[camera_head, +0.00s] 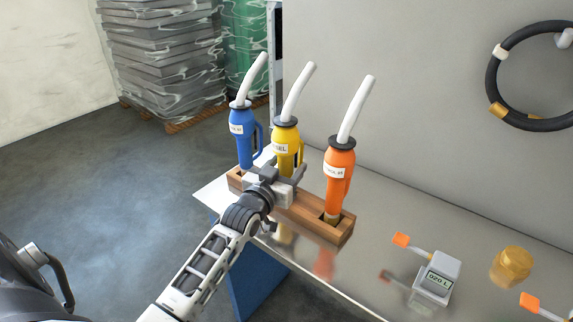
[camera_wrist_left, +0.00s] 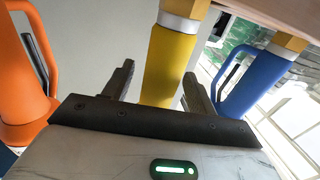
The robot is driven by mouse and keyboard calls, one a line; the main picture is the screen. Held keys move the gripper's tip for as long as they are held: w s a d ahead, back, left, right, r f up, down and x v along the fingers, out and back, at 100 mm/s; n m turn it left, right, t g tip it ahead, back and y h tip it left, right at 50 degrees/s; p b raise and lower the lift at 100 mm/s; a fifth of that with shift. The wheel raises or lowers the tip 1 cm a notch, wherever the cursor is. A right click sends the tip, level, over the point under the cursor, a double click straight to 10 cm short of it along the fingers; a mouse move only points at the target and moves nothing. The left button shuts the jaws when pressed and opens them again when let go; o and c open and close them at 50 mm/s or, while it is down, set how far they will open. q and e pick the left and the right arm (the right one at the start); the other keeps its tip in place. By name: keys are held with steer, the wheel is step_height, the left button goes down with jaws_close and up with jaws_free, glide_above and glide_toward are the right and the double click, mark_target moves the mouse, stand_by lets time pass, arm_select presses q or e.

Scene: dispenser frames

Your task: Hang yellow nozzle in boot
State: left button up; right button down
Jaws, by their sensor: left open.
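The yellow nozzle (camera_head: 287,133) stands upright between a blue nozzle (camera_head: 244,148) and an orange nozzle (camera_head: 338,185), its white spout pointing up. All three stand in a wooden block (camera_head: 306,212) on the counter. My left gripper (camera_head: 285,174) is in front of the yellow nozzle's lower part and hides its foot. In the left wrist view the yellow nozzle (camera_wrist_left: 170,62) shows between the two open fingers (camera_wrist_left: 158,72), with gaps beside it. I cannot tell which thing is the boot. My right gripper is not in view.
The metal counter (camera_head: 380,240) carries a grey meter box (camera_head: 438,277), orange-tipped pieces and a brass cap (camera_head: 513,266). A black hose ring (camera_head: 495,75) hangs on the grey wall. Wrapped stacks on a pallet stand behind at left. The blue and orange nozzles stand close beside my gripper.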

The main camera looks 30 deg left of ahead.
arm_select(q)
jaws_close()
steer(key=shift+r, duration=0.25)
